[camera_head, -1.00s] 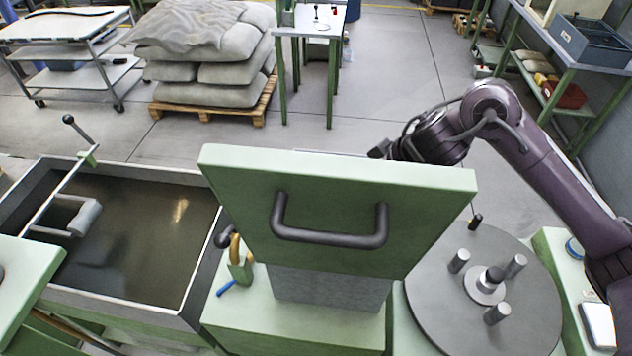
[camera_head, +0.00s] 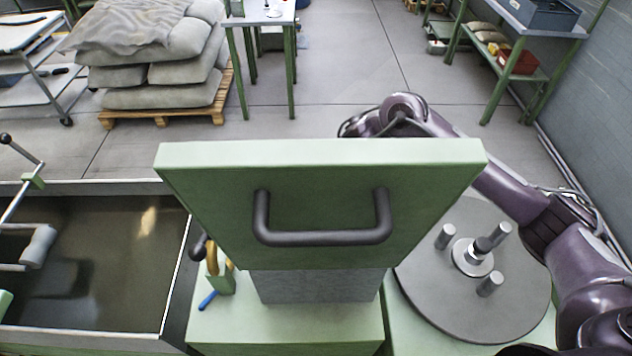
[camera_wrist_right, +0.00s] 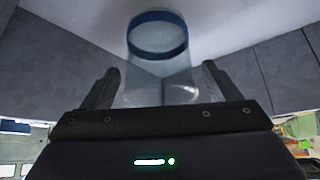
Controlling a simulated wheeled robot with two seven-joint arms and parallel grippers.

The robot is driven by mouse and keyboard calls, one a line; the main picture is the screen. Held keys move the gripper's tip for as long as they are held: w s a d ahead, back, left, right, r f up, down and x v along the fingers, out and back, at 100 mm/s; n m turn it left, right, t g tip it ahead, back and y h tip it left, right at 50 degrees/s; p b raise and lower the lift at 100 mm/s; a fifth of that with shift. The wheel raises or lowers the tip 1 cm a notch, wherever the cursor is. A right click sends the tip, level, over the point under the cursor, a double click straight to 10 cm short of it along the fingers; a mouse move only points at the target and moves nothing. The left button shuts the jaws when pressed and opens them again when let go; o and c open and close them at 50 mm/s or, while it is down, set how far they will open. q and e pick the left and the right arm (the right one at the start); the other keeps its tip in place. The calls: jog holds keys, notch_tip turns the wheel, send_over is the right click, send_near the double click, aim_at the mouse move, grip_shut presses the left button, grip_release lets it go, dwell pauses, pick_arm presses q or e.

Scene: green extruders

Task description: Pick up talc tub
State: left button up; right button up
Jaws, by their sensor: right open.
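A clear tub (camera_wrist_right: 160,68) with a blue ring, likely the talc tub, shows in the right wrist view. It is between and just beyond the fingers of my right gripper (camera_wrist_right: 157,85). The fingers are open, one on each side of it, and I cannot tell whether either touches it. In the head view the right arm reaches behind the green panel with a dark handle (camera_head: 322,238), which hides the right gripper and the tub. My left gripper is not in view.
Grey walls (camera_wrist_right: 60,70) meet around the tub in the wrist view. In the head view a round grey plate with pegs (camera_head: 425,285) lies right of the panel. A dark liquid-filled tank (camera_head: 90,265) is at left. Stacked sacks (camera_head: 150,60) stand behind.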

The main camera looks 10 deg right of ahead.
jog(key=shift+w+a+f, duration=0.25)
jog(key=shift+w+f, duration=0.1)
jog(key=shift+f, duration=0.2)
jog(key=shift+s+r, duration=0.1)
jog(key=c, duration=1.1)
jog(key=shift+r, duration=0.1)
